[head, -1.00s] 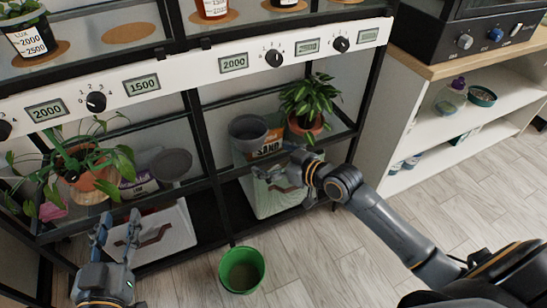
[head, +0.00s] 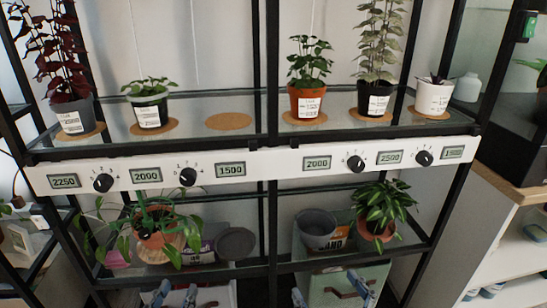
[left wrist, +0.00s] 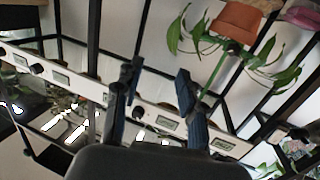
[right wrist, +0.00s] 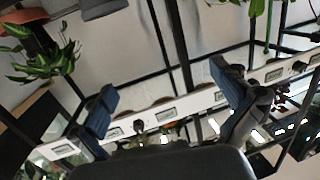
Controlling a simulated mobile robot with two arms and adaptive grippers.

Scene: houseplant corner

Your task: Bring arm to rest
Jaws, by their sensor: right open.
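My left gripper (head: 174,294) shows at the bottom edge of the head view, in front of the lower shelf. Its fingers are apart with nothing held between them in the left wrist view (left wrist: 158,88). My right gripper (head: 334,293) shows at the bottom edge, further right, with its fingers spread wide. It is open and empty in the right wrist view (right wrist: 168,95). Most of both arms is out of the head view.
The black-framed plant rack (head: 270,220) stands close in front, with a white dial panel (head: 250,170). A wooden-topped cabinet (head: 510,186) stands right.

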